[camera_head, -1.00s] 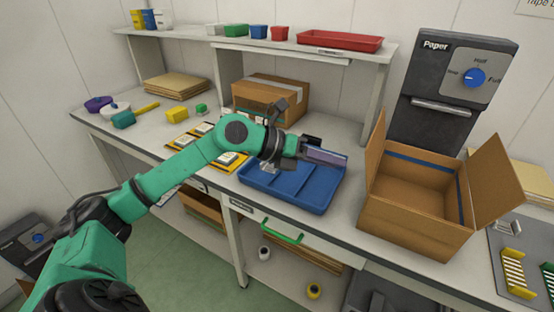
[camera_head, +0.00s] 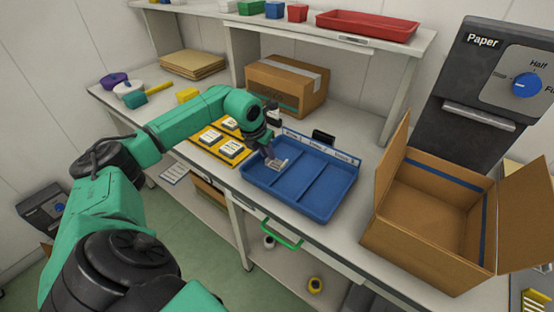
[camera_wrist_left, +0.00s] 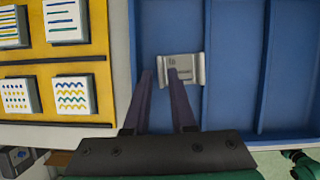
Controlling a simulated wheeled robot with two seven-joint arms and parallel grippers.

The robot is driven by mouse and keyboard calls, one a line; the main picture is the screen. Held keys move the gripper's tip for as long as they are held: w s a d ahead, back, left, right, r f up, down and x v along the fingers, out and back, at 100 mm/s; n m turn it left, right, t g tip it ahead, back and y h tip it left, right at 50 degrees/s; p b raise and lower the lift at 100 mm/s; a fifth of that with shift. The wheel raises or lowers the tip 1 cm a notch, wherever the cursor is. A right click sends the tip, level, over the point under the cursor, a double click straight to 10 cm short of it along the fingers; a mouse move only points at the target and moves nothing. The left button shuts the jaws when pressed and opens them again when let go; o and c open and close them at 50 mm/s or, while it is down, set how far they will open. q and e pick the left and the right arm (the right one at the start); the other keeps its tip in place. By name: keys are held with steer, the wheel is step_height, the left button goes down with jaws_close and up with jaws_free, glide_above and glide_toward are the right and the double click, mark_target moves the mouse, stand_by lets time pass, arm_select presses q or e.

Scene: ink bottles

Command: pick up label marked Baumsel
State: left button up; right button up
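A blue tray (camera_head: 319,213) with compartments stands on the bench. A small pale grey, curled-edge piece (camera_head: 279,165) lies in its left compartment; in the left wrist view this piece (camera_wrist_left: 195,70) shows faint marks too small to read, so I cannot tell if it says Baumsel. My left gripper (camera_head: 269,155) points down over that compartment. In the left wrist view my left gripper (camera_wrist_left: 161,72) is open, its fingers apart, with the right fingertip overlapping the piece's left part. I cannot tell whether it touches. My right gripper is not in view.
A yellow board (camera_head: 205,133) with white patterned tiles (camera_head: 231,148) lies left of the tray. An open cardboard box (camera_head: 420,235) stands to the right, before a grey paper dispenser (camera_head: 480,85). A closed carton (camera_head: 290,85) and a shelf (camera_head: 290,35) are behind.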

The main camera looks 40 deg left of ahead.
arm_select(q)
steer(key=shift+x, duration=0.85)
steer(key=shift+r, duration=0.1)
jaws_close()
steer(key=shift+w, duration=0.1)
